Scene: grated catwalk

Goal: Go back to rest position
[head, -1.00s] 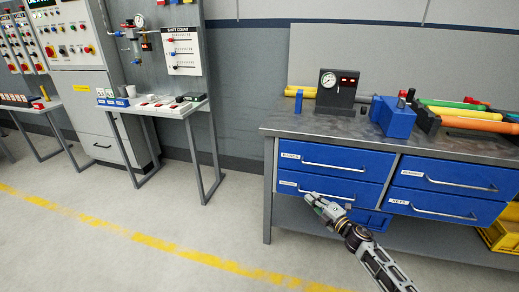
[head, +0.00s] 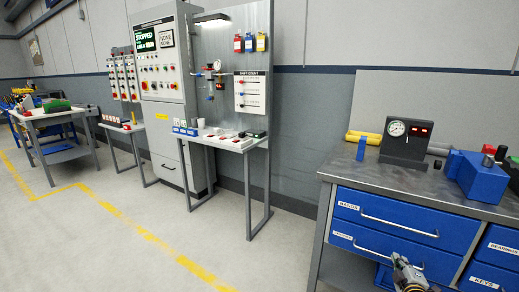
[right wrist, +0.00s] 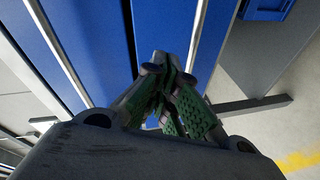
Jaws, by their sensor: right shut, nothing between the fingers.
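My right gripper (head: 404,268) shows at the bottom edge of the head view, in front of the blue drawers of the workbench. It is shut and empty. In the right wrist view its fingers (right wrist: 168,75) meet close to a blue drawer front (right wrist: 95,40) with a metal bar handle. I cannot tell whether the fingertips touch the drawer. The drawers (head: 395,232) appear closed. My left gripper is not in view.
The metal workbench (head: 345,172) at right bears a gauge box (head: 407,140) and a blue block (head: 485,178). A control cabinet (head: 160,95) and narrow table (head: 215,137) stand left of it. Another bench (head: 55,110) is far left. The floor (head: 110,240) between is clear.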

